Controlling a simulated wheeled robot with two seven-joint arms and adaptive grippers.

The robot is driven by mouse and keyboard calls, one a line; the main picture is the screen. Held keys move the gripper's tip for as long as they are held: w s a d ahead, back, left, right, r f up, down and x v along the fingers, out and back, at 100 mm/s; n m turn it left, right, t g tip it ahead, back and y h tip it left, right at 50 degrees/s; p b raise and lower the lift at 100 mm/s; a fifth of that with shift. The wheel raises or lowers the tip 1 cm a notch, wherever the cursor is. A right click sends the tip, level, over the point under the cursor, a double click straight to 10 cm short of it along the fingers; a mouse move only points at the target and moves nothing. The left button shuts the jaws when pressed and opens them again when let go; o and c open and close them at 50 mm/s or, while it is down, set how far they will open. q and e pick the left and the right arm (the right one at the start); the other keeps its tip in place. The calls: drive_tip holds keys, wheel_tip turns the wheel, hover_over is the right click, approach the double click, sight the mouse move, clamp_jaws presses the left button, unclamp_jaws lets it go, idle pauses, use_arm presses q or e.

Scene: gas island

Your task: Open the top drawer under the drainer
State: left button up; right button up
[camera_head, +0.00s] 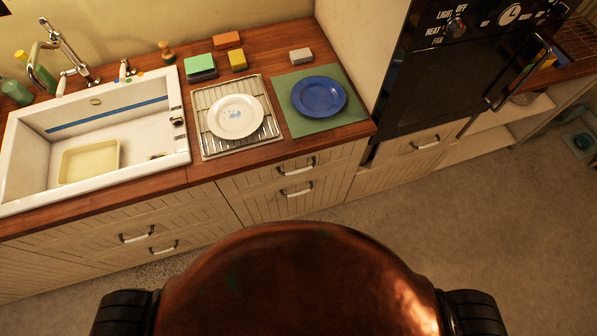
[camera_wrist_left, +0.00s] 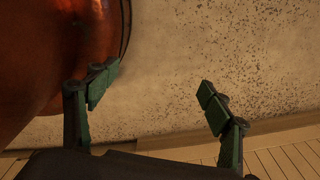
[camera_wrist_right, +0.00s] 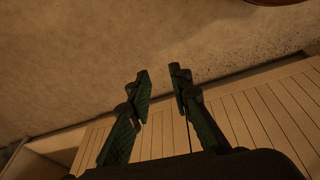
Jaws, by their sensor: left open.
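The metal wire drainer (camera_head: 206,146) is set in the wooden counter and holds a white plate (camera_head: 235,116). Below the counter edge, the top drawer (camera_head: 250,180) is closed, with a pale bow handle (camera_head: 297,165). A second drawer (camera_head: 255,209) below it is also closed, with its own handle (camera_head: 297,190). My left gripper (camera_wrist_left: 153,85) is open and empty over the floor, beside my copper-coloured body. My right gripper (camera_wrist_right: 158,75) is empty, its fingers a small gap apart, near a plank-fronted cabinet. Neither gripper shows in the head view.
A white sink (camera_head: 25,165) with a cream basin (camera_head: 88,161) is left of the drainer. A blue plate (camera_head: 318,97) on a green mat (camera_head: 290,118) is to its right. A black oven (camera_head: 440,85) stands further right. The floor (camera_head: 440,230) before the cabinets is clear.

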sight(297, 170)
use_arm(q)
drive_tip(key=shift+o, duration=0.3)
drive_tip(key=shift+s+f+b, duration=0.35)
drive_tip(key=shift+s+f, duration=0.2)
drive_tip(key=shift+s, duration=0.15)
use_arm(e)
drive_tip(key=w+a+r+n+t+y+b, duration=0.15)
drive_tip(key=w+a+r+n+t, duration=0.3)
drive_tip(key=w+r, duration=0.75)
drive_tip(key=w+a+r+n+t+y, duration=0.25)
drive_tip(key=w+a+r+n, duration=0.3)
drive_tip(key=w+r, duration=0.55)
drive_tip(key=w+a+r+n+t+y+b, duration=0.1)
drive_tip(key=w+a+r+n+y, duration=0.25)
drive_tip(key=a, duration=0.25)
drive_tip(key=w+a+r+n+y, duration=0.2)
drive_tip(key=w+a+r+n, duration=0.1)
drive_tip(key=a+n, duration=0.25)
drive_tip(key=s+a+r+n+g+y, duration=0.4)
drive_tip(key=a+n+y, duration=0.2)
drive_tip(key=n, duration=0.2)
drive_tip(key=x, duration=0.7)
drive_tip(key=shift+s+a+b, duration=0.1)
drive_tip(key=shift+a+b, duration=0.1)
drive_tip(key=shift+b, duration=0.15)
use_arm(q)
drive_tip(key=w+f, duration=0.1)
drive_tip(key=f, duration=0.2)
drive_tip(key=shift+w+a, duration=0.1)
drive_tip(key=shift+w, duration=0.25)
